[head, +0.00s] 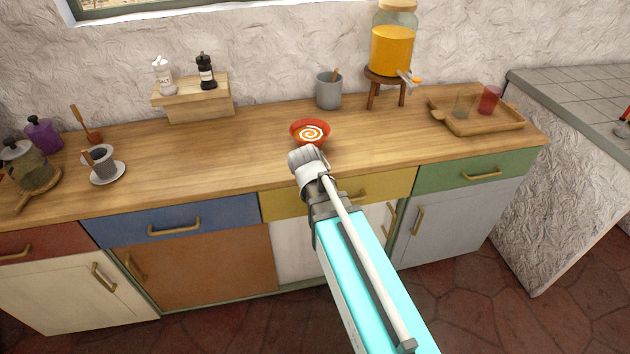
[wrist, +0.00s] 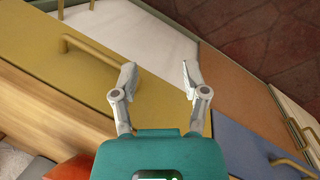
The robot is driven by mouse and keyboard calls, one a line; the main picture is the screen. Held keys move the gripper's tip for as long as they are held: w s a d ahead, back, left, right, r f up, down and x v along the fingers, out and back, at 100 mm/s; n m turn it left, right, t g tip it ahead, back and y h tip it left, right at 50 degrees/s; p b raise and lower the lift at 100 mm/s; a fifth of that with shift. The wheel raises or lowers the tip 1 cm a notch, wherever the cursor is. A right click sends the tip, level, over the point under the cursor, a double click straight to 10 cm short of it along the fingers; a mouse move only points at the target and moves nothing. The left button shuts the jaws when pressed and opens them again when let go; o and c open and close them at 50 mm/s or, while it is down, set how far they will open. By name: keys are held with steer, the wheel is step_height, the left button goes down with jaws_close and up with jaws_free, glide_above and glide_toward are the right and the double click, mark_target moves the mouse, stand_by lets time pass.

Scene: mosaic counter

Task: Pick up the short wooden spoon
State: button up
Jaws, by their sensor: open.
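One handle (head: 336,74) sticks up from the grey crock (head: 328,92) at the back. Another (head: 87,157) leans out of the dark cup (head: 103,159) on a white saucer at the left. I cannot tell which is the short spoon. My gripper (head: 307,158) is at the counter's front edge, by the red bowl (head: 297,134). In the wrist view my gripper (wrist: 158,70) is open and empty.
The salt shaker (head: 163,77) and pepper mill (head: 206,72) stand on a wooden riser (head: 200,106). A juice dispenser (head: 391,50) on a stool and a tray (head: 478,126) with glasses are at the right. The counter left of the bowl is mostly clear.

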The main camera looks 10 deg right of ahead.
steer(key=shift+s+f+m+y, duration=0.2)
steer(key=shift+s+m+y, duration=0.55)
steer(key=shift+s+m, duration=0.6)
steer(key=shift+s+f+m+y, duration=0.15)
steer(key=shift+s+m+y, duration=0.7)
steer(key=shift+m, duration=0.8)
steer(key=shift+s, duration=0.1)
steer(key=shift+s, duration=0.1)
